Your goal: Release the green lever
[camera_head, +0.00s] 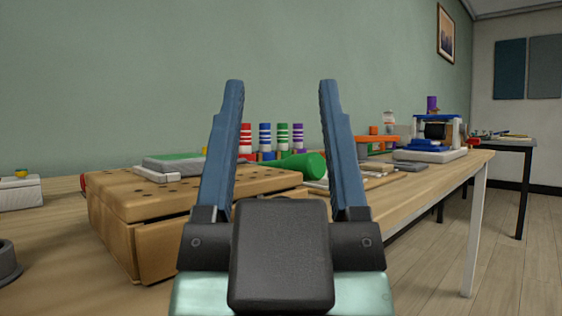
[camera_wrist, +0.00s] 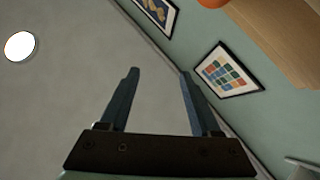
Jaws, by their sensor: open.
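A thick green cylinder (camera_head: 303,164), which looks like the green lever's handle, lies near the right end of a brown wooden box with holes (camera_head: 165,205) on the table. What it is fixed to is hidden behind my gripper. My gripper (camera_head: 281,86) is open and empty, with two blue fingers pointing up. In the head view the handle shows between the fingers, but it looks farther away and not touched. In the wrist view my gripper (camera_wrist: 159,73) is also open, against the ceiling and wall. The lever is not in that view.
A grey and green flat block (camera_head: 180,161) lies on the box. Several striped coloured cylinders (camera_head: 265,135) stand behind it. A white-based machine (camera_head: 435,140) stands at the table's far right. A dark round object (camera_head: 8,262) is at the left front. Open floor (camera_head: 520,240) lies right of the table.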

